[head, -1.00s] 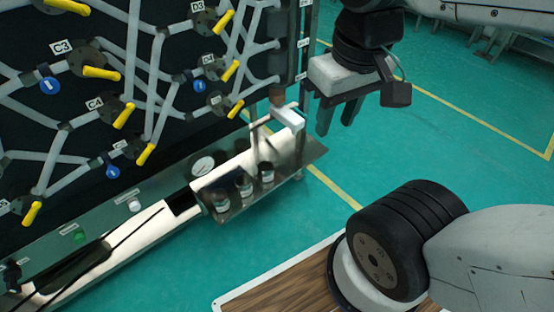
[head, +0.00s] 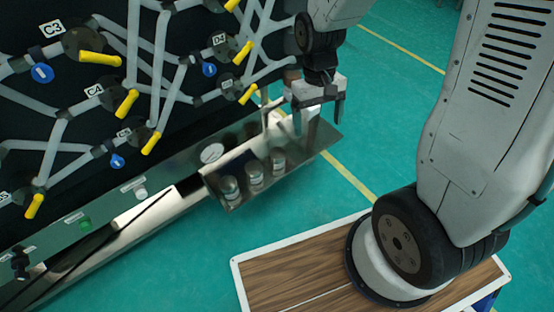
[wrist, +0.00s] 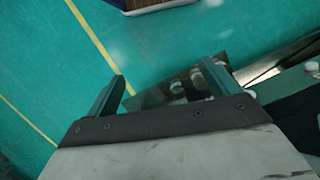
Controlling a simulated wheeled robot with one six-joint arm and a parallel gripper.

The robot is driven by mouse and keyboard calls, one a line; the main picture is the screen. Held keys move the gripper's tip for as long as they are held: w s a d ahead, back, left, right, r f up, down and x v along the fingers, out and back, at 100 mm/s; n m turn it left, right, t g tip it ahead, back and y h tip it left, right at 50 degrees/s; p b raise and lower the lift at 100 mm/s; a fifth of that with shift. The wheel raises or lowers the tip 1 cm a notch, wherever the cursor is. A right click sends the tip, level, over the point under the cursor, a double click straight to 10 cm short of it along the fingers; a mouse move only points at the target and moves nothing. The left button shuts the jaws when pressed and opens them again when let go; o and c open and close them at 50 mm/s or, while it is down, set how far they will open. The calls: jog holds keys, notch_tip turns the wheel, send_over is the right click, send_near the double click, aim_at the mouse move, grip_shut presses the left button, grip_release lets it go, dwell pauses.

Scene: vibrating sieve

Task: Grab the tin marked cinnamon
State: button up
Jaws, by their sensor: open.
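Three small tins or jars with pale lids stand in a row on a metal tray (head: 312,150): a left one (head: 230,187), a middle one (head: 254,175) and a right one (head: 278,163). Their labels are too small to read, so I cannot tell which is cinnamon. My gripper (head: 318,118) is open and empty above the tray's far right end, apart from the tins. In the wrist view, my gripper's fingers (wrist: 170,72) are spread, and part of the tray with a pale-lidded tin (wrist: 176,87) shows between them.
The dark panel with grey pipes (head: 130,40) and yellow handles (head: 126,103) stands to the left of and behind the tray. The green floor (head: 400,110) to the right is open.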

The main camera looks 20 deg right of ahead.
jog(key=w+f+t, duration=0.3)
jog(key=w+f, duration=0.1)
jog(key=f, duration=1.1)
jog(key=w+a+f+t, duration=0.1)
jog(key=w+f+t, duration=0.3)
jog(key=f, duration=1.1)
jog(key=w+f+t, duration=0.4)
jog(key=f, duration=1.2)
jog(key=shift+a, duration=0.2)
jog(key=t, duration=0.5)
send_near(274, 150)
jog(key=shift+d+f+y, duration=0.15)
jog(key=shift+d+y, duration=0.15)
jog(key=shift+d, duration=0.15)
jog(key=shift+w, duration=0.4)
jog(key=x, duration=0.7)
jog(key=shift+a, duration=0.25)
jog(key=shift+c, duration=0.3)
jog(key=c, duration=1)
